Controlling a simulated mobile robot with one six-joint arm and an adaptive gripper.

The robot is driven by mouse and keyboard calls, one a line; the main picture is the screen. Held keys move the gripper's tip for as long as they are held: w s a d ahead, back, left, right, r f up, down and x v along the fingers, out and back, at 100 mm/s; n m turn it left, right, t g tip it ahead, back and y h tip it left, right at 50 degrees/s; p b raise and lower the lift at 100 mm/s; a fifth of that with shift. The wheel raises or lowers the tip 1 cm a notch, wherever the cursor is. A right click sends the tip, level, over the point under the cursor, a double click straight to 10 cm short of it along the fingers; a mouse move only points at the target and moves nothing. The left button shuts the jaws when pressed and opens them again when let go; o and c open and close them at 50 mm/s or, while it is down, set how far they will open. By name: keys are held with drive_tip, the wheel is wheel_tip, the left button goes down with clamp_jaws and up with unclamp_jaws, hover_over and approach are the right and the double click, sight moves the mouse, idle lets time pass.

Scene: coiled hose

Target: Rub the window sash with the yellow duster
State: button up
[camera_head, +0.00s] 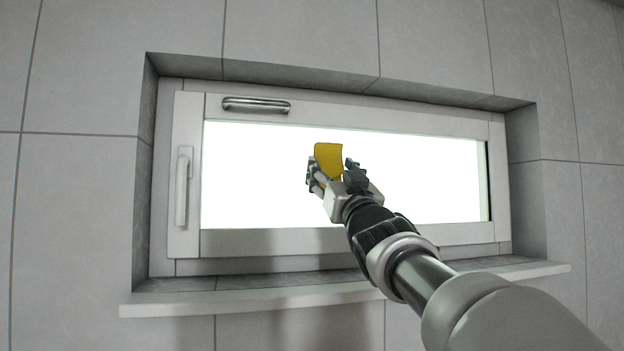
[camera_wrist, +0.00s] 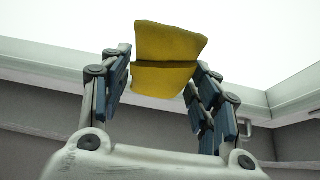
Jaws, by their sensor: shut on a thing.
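The yellow duster (camera_head: 328,158) is held between the fingers of my gripper (camera_head: 335,172), in front of the bright window pane. In the wrist view the duster (camera_wrist: 168,62) sits between the fingertips of my gripper (camera_wrist: 165,80), with a dark line across its middle. The window sash (camera_head: 345,237) is a pale grey frame around the glowing pane; part of its lower rail is hidden behind my arm. I cannot tell whether the duster touches the pane or is apart from it.
A vertical handle (camera_head: 183,187) stands on the left side of the sash, and a horizontal metal handle (camera_head: 256,105) on its top rail. A sill ledge (camera_head: 230,301) juts out below. The window sits in a recess of the tiled wall (camera_head: 75,200).

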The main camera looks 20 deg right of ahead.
drive_tip(key=shift+a+f+b, duration=0.2)
drive_tip(key=shift+a+b, duration=2.45)
drive_tip(key=shift+a, duration=0.7)
drive_tip(key=shift+a+r+b, duration=0.1)
drive_tip(key=shift+a+b, duration=0.25)
drive_tip(key=shift+a, duration=0.15)
drive_tip(key=shift+s+r+b, duration=0.1)
drive_tip(key=shift+s+b, duration=1.6)
drive_tip(key=shift+s, duration=1.25)
drive_tip(key=shift+s, duration=0.1)
drive_tip(key=s+b, duration=0.1)
drive_tip(key=s, duration=0.1)
drive_tip(key=shift+s, duration=0.4)
